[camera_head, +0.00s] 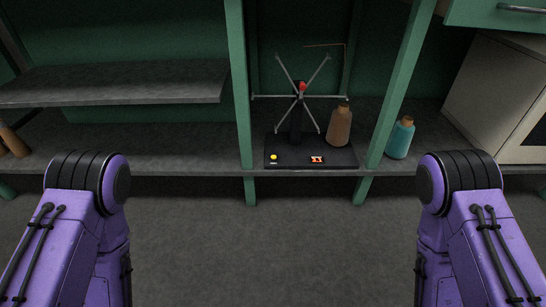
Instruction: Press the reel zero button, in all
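The reel (301,95) has thin metal spokes and a red hub on a dark post, and stands on a black base (297,158) on the lower shelf. A small yellow button (273,157) is at the left front of the base. A small lit red-orange display (317,160) is to its right; its digits are too small to read. Only my two purple arms show, at the lower left and lower right, well short of the base. Neither gripper is in view.
A brown bottle (339,127) stands just right of the reel. A teal bottle (400,138) is beyond the green post (401,84). Another green post (239,85) stands left of the reel. A grey upper shelf (110,84) juts out at left. The floor in front is clear.

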